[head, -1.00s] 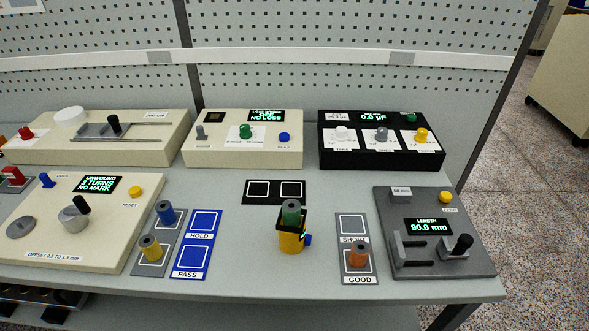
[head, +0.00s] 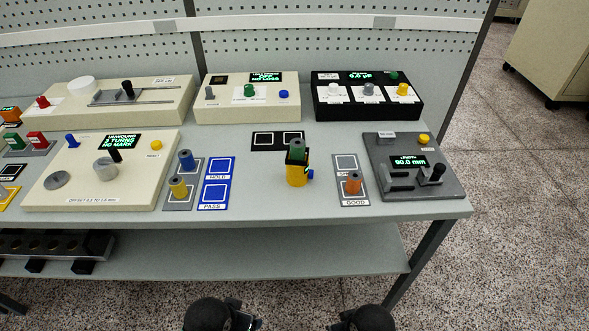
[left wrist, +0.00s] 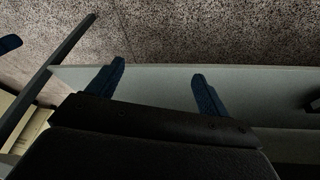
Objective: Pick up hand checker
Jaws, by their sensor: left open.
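The hand checker appears to be the small yellow device (head: 297,175) with a black top and a blue button on its right side. It stands upright on the bench, with a green spindle (head: 297,148) in its top. My left gripper (left wrist: 158,69) shows in the left wrist view with its two blue fingers wide apart and nothing between them. The bench edge and floor lie beyond the fingers. Dark parts of my arms show at the bottom of the head view, short of the bench. My right gripper cannot be made out there.
Left of the device are blue HOLD and PASS pads (head: 214,196) and blue and yellow spindles. Right are an orange spindle (head: 354,184) on the GOOD pad and a grey length gauge (head: 422,180) reading 90.0 mm. Instrument boxes line the back. A lower shelf (head: 260,255) is below.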

